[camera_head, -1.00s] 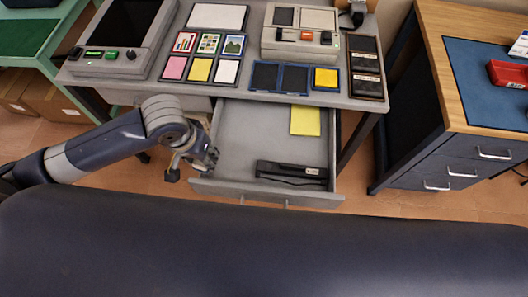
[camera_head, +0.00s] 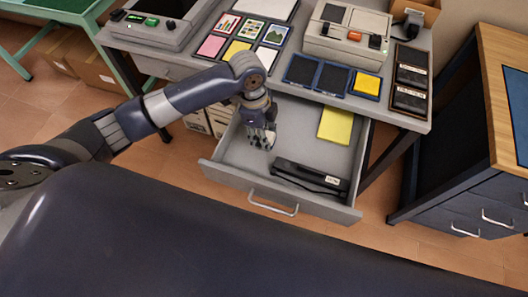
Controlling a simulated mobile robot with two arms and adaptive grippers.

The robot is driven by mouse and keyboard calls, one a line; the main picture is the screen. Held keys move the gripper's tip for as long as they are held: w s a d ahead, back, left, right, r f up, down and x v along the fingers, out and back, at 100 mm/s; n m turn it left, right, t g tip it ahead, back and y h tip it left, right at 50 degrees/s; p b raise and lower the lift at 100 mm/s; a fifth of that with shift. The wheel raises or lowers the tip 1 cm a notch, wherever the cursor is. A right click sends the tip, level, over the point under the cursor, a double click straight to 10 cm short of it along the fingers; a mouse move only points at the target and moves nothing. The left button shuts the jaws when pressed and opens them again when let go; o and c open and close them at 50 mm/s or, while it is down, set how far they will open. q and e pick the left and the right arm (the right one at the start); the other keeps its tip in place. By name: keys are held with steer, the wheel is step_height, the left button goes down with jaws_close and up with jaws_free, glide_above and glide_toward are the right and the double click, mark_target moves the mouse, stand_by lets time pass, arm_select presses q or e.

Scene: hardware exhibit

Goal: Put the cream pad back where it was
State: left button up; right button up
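A pale, cream-white pad (camera_head: 264,57) lies in the front row of a small grid on the desk, right of a pink pad (camera_head: 212,46) and a yellow pad (camera_head: 236,51). A larger off-white sheet (camera_head: 268,8) lies behind the grid. A pale yellow pad (camera_head: 336,126) lies in the open drawer, at its back right. I cannot tell for sure which one is the cream pad. My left gripper (camera_head: 262,140) points down over the left part of the drawer, left of the yellow pad and apart from it. Its finger opening is too small to judge. My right gripper is out of view.
The grey drawer (camera_head: 236,176) is pulled out under the desk. A black device (camera_head: 310,178) lies along its front. Dark blue-framed pads (camera_head: 318,73) and a beige machine (camera_head: 345,35) stand on the desk above. A dark cabinet (camera_head: 490,205) stands right.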

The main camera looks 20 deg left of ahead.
arm_select(q)
glide_above(265, 155)
steer(key=f, duration=0.4)
steer(key=shift+a+f, duration=0.15)
steer(key=shift+a, duration=0.05)
step_height(265, 155, down, 4)
steer(key=shift+f, duration=0.1)
steer(key=o, duration=0.9)
steer(key=shift+o, duration=0.2)
steer(key=r, duration=0.4)
steer(key=a+r, duration=0.1)
steer(key=r, duration=0.7)
steer(key=shift+a, duration=0.4)
